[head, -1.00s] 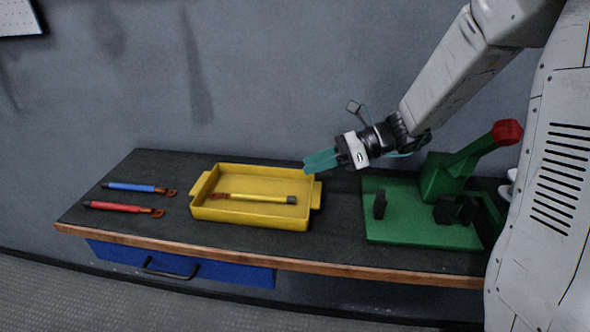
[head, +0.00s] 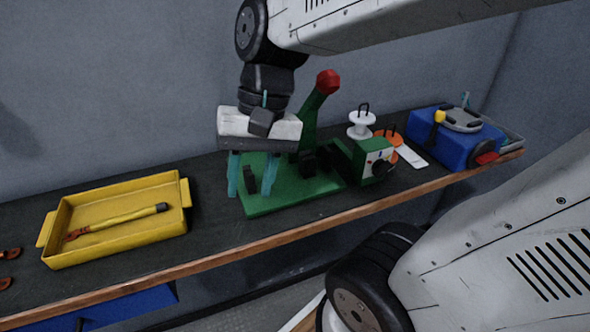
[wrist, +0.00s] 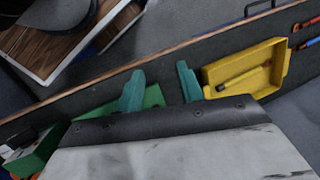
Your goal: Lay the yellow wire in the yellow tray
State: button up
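The yellow wire (head: 118,221) has a copper lug at its left end and a dark tip at its right end. It lies inside the yellow tray (head: 112,249), flat on the floor of it. The wire (wrist: 239,81) and the tray (wrist: 282,68) also show in the wrist view, at the right. My gripper (head: 252,178) is to the right of the tray, apart from the wire, pointing down over the left part of the green press's base. Its teal fingers (wrist: 161,88) stand wide apart with nothing between them.
The green press (head: 300,192) with a red knob stands below and right of my gripper. Beyond it are a green box with a dial (head: 370,160), a white spool (head: 361,124) and a blue machine (head: 455,145). Copper lugs (head: 10,254) show at the far left. Bench is clear between tray and press.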

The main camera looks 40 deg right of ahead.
jog(key=s+d+r+n+t+h, duration=0.1)
jog(key=s+d+n+t+h, duration=0.1)
jog(key=s+d+n+h, duration=0.1)
jog(key=shift+s+d+n+h, duration=0.4)
jog(key=shift+s+d+n, duration=0.3)
jog(key=shift+d+n, duration=0.4)
